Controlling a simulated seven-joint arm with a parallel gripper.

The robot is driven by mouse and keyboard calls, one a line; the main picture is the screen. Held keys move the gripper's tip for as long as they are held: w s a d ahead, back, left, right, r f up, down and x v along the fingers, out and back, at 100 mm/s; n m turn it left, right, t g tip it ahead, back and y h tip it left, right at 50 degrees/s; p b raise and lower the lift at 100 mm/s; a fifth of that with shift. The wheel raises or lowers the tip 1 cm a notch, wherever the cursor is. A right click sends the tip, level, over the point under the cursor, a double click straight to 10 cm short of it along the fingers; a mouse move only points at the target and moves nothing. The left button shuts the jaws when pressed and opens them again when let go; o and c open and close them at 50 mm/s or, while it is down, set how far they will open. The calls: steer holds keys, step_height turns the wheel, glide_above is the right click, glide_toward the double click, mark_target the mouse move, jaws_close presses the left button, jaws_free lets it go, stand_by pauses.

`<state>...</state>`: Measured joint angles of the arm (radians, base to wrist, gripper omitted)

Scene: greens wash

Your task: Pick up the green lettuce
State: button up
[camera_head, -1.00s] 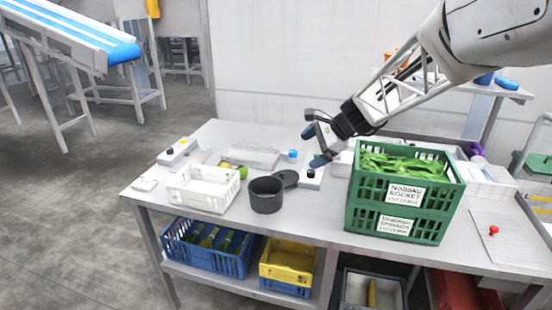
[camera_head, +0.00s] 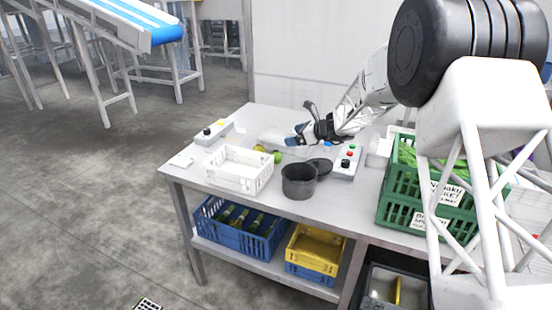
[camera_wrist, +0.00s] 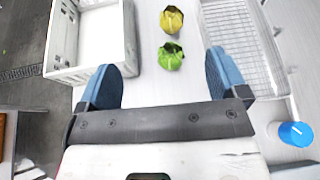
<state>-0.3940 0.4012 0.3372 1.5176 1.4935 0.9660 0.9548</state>
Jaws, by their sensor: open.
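The green lettuce (camera_wrist: 171,56) lies on the steel table, and in the wrist view it is between and beyond my fingertips, apart from both. In the head view my gripper (camera_head: 296,137) is above the table, up and right of the green lettuce.
A white crate (camera_wrist: 85,72) stands left of the lettuces, and a wire basket (camera_wrist: 240,48) stands to their right. A blue-topped item (camera_wrist: 296,133) is at lower right. A dark pot (camera_head: 299,183), a button box (camera_head: 346,162) and green crates (camera_head: 392,208) stand farther right on the table.

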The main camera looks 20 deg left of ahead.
mark_target(281, 155)
steer(key=shift+w+a+f+m, duration=0.2)
steer(key=shift+w+a+f, duration=0.15)
steer(key=shift+a, duration=0.1)
steer(key=shift+w+a+f+m, duration=0.2)
steer(key=shift+a+f, duration=0.15)
steer(key=shift+a, duration=0.1)
steer(key=shift+f, duration=0.15)
steer(key=f, duration=0.8)
steer(key=shift+a, duration=0.4)
steer(key=shift+a+f, duration=0.1)
steer(key=shift+a, duration=0.05)
steer(key=shift+a, duration=0.1)
steer(key=shift+x, duration=3.05)
